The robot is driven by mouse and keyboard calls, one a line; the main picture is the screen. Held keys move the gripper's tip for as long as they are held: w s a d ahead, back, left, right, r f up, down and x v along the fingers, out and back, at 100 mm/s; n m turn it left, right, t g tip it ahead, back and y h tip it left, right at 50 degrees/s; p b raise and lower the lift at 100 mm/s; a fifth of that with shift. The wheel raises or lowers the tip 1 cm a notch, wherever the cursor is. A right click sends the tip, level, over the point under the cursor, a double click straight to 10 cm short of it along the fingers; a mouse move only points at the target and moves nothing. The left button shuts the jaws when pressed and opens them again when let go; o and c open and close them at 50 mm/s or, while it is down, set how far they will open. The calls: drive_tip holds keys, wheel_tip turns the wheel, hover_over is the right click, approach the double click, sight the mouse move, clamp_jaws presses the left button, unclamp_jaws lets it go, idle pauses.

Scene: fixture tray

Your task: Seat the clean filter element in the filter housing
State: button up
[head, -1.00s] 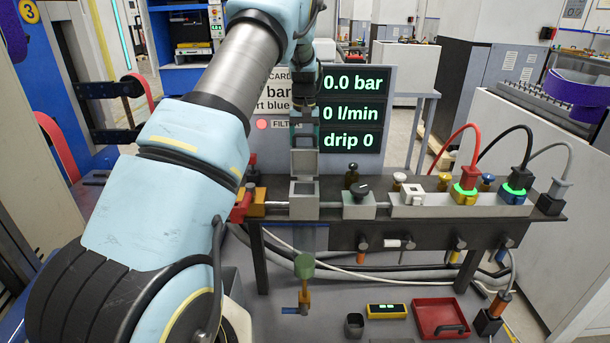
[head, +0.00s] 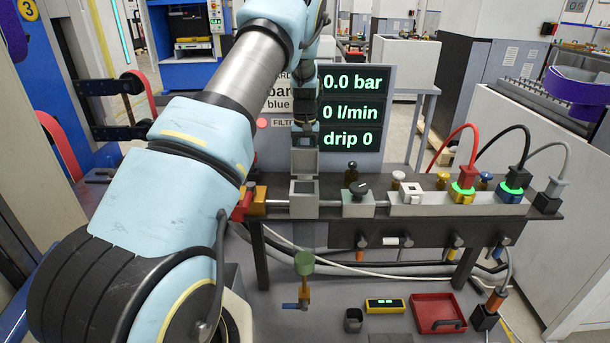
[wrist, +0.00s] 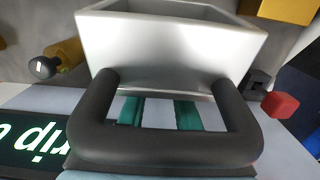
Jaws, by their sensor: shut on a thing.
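The filter housing (head: 304,205) is a grey block on the dark bench. A grey hollow square part (head: 304,163) stands above it, its recess facing me. My gripper (head: 304,138) is low, just above and behind that part, and its jaws are mostly hidden. In the wrist view a silver hollow box (wrist: 170,50) fills the upper middle. A black U-shaped handle (wrist: 165,143) projects from its near face. Two teal strips (wrist: 187,115) show through the handle. My gripper appears shut on this handle, though its contact is not clear.
The display panel (head: 350,110) stands close behind.

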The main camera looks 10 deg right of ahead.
clamp_jaws()
idle(0.8)
